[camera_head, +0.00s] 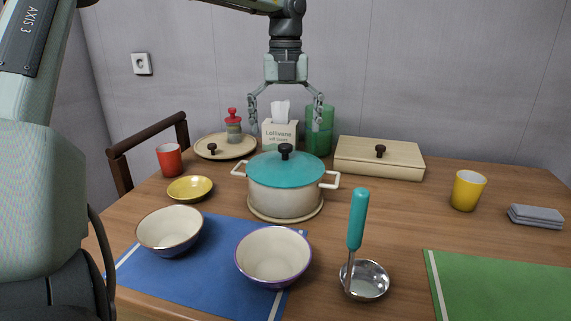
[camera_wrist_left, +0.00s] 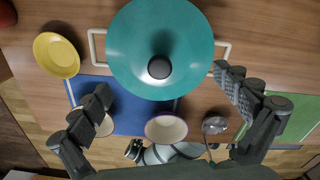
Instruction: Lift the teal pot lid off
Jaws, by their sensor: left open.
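The teal pot lid (camera_head: 287,169) sits on a cream pot (camera_head: 285,200) with two side handles, in the middle of the table. The lid has a dark round knob (camera_head: 286,150) on top. In the left wrist view the teal lid (camera_wrist_left: 160,50) shows from above, with its knob (camera_wrist_left: 159,67) near the middle of the picture. My left gripper (camera_head: 285,125) points down above the pot, its fingers wide apart and empty. It is apart from the knob. My right gripper does not show in either view.
Behind the pot stand a tissue box (camera_head: 281,135), a green glass (camera_head: 319,130) and a wooden box (camera_head: 379,158). In front are two bowls (camera_head: 170,230) on a blue mat (camera_head: 210,262), and a ladle (camera_head: 357,225). The table right of the pot is fairly clear.

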